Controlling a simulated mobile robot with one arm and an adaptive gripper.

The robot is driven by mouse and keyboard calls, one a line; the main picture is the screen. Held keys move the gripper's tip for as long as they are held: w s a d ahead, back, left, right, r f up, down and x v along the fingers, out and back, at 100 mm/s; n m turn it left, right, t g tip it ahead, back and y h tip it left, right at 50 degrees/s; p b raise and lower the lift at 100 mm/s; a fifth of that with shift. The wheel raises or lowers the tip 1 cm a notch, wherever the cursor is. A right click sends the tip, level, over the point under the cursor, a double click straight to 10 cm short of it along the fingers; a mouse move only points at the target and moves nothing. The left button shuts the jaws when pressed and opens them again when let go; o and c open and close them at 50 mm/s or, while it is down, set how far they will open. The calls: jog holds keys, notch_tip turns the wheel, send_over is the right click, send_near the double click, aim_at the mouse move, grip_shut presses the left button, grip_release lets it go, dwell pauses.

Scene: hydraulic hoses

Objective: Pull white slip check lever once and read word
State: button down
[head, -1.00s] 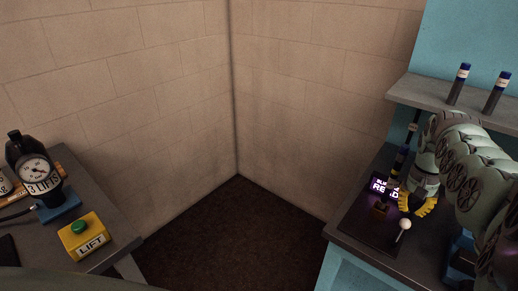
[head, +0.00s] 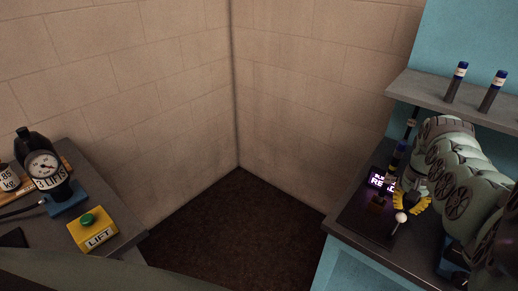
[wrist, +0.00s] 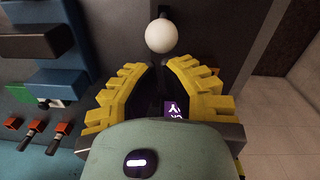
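The white ball knob (head: 401,217) of the slip check lever stands on the dark panel of the right bench. In the wrist view the knob (wrist: 161,35) sits just beyond my fingertips, near the gap between them. My gripper (head: 408,205), with yellow ridged fingers, is just behind and above the knob. In the wrist view the fingers (wrist: 154,72) are apart with nothing clearly between them. A lit purple display (head: 381,180) with white letters is behind the lever; it starts with "RE", and the rest is partly hidden. Only a purple corner (wrist: 174,110) shows in the wrist view.
On the left bench stand a yellow LIFT box (head: 92,238) with a green button and a dial gauge (head: 43,165). A shelf (head: 470,105) with two blue-capped tubes is above the right bench. Red-topped fittings (wrist: 62,128) lie left in the wrist view. Floor between benches is clear.

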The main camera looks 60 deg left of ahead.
aim_at(400, 220)
jog(key=shift+s+d+r+t+y+p, duration=0.15)
jog(key=shift+s+t+p, duration=0.3)
jog(key=shift+p, duration=1.3)
jog(key=shift+s+d+r+t+y+p, duration=0.15)
jog(key=shift+s+t+p, duration=0.3)
jog(key=shift+p, duration=1.55)
jog(key=shift+s+d+t+p, duration=0.2)
jog(key=shift+s+t+p, duration=0.65)
jog(key=shift+p, duration=0.4)
jog(key=shift+s+d+f+t+y, duration=0.15)
jog(key=shift+s+t+y, duration=0.1)
jog(key=shift+s+t, duration=0.25)
jog(key=shift+s+d+f+t+y, duration=0.15)
jog(key=shift+s+t+y, duration=0.15)
jog(key=shift+t, duration=0.25)
jog(key=t+b, duration=0.1)
jog(key=s+t+b, duration=0.2)
jog(key=shift+s+d+f+y, duration=0.25)
jog(key=shift+d+f+y, duration=0.05)
jog(key=shift+f+y, duration=0.1)
jog(key=shift+s, duration=0.15)
jog(key=shift+r, duration=0.1)
